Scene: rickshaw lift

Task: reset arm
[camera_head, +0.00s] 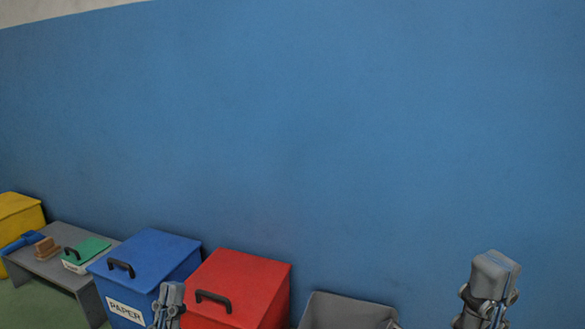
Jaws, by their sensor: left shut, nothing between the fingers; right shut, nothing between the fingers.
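My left gripper (169,300) shows at the bottom edge, in front of the gap between the blue and red bins, pointing up with its fingers together and nothing between them. My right gripper (494,272) stands at the lower right in front of the blue wall, also pointing up, shut and empty. The lower parts of both grippers and the arms behind them are cut off by the bottom of the picture.
A blue bin (152,250) labelled PAPER and a red bin (245,273) stand along the blue wall (300,130). Right of them is an open grey container (348,312). At left are a low grey table (62,272) with small items and a yellow bin (18,212).

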